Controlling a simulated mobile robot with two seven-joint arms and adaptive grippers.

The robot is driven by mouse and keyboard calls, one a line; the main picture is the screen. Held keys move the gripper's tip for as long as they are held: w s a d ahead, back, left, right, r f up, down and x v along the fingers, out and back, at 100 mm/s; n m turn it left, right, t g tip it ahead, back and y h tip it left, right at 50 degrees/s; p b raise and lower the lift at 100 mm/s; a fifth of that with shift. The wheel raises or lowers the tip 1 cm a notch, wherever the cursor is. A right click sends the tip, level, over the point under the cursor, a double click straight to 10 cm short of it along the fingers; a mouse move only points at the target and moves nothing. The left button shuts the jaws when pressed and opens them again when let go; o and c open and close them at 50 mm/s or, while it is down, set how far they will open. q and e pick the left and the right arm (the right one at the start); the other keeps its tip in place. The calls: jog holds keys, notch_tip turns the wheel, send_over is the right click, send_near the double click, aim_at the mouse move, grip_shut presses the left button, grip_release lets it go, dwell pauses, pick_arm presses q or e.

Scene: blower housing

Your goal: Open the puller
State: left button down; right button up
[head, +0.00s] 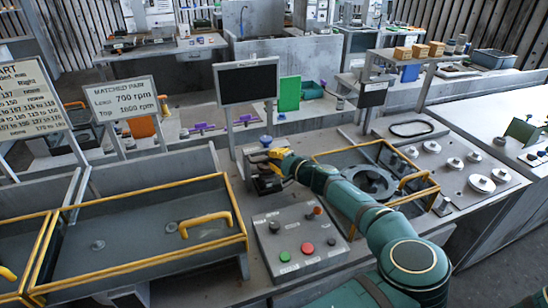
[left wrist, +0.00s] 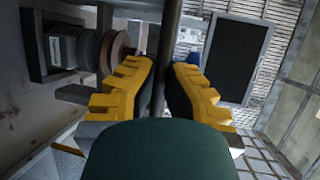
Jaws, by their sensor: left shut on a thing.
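A small dark grey device that looks like the puller (head: 258,180) stands on the bench behind the control box, with a blue knob (head: 266,141) on top. My left gripper (head: 275,156) has yellow fingers and reaches its upper part. In the left wrist view the gripper (left wrist: 162,95) is shut on a grey upright bar (left wrist: 168,50), which passes between the fingers. Beside the bar is a brownish round disc (left wrist: 118,48) on a dark mount, and the blue knob shows behind the right finger. The fingers hide part of the bar. My right gripper is out of view.
A control box (head: 300,243) with red, green and black buttons stands in front. A yellow-edged tray (head: 140,284) with a handle lies at left. A yellow-framed guard (head: 428,190) surrounds the round blower housing (head: 373,181) at right. A black screen (head: 248,82) stands behind.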

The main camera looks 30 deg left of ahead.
pick_arm(q)
jog(key=c, duration=1)
grip_release()
jog(key=shift+s+f, duration=0.1)
jog(key=shift+s, duration=0.05)
jog(key=shift+d, duration=0.1)
jog(key=v, duration=1.1)
jog(key=shift+d, duration=0.4)
